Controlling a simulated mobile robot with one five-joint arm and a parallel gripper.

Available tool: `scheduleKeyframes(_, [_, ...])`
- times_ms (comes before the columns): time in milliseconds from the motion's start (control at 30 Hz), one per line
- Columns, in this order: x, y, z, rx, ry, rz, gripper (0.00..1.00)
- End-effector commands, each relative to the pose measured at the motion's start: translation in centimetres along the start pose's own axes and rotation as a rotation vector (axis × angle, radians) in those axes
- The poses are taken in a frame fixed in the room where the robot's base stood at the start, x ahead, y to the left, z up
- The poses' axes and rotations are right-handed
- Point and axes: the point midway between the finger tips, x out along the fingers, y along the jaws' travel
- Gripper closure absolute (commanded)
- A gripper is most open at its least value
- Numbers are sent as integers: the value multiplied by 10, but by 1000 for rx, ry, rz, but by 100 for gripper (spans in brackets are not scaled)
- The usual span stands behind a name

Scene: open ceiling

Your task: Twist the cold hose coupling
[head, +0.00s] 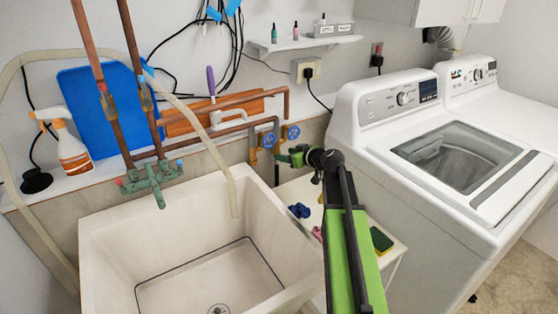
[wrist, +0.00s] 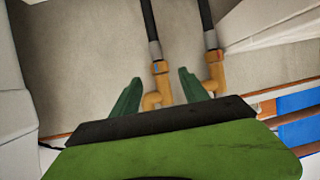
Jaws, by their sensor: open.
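Two brass valves with blue handles show on the wall in the head view, the left valve (head: 268,140) and the right valve (head: 293,132). In the wrist view a black hose with a grey coupling meets each brass fitting: a left coupling (wrist: 155,51) and a right coupling (wrist: 211,40). I cannot tell surely which is cold. My gripper (head: 295,154) is at the valves, and its green fingers (wrist: 158,84) are apart in the wrist view. The left brass fitting (wrist: 160,70) shows between the fingertips, with its coupling just beyond them. Nothing is visibly gripped.
A white sink (head: 100,250) is left of my arm, and a white washer (head: 390,170) stands close on the right. A small shelf below my arm holds a sponge (head: 381,240) and a dark blue item (head: 299,210). Copper pipes (head: 235,103) run left of the valves.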

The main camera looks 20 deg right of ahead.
Motion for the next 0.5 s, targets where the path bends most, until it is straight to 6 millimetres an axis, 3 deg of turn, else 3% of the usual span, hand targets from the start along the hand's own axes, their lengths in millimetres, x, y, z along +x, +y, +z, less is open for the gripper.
scheduleKeyframes(33, [15, 1, 3, -1, 0, -2, 47])
scheduleKeyframes(200, [38, 1, 2, 0, 0, 0, 47])
scheduleKeyframes(500, [44, 0, 0, 0, 0, 1, 47])
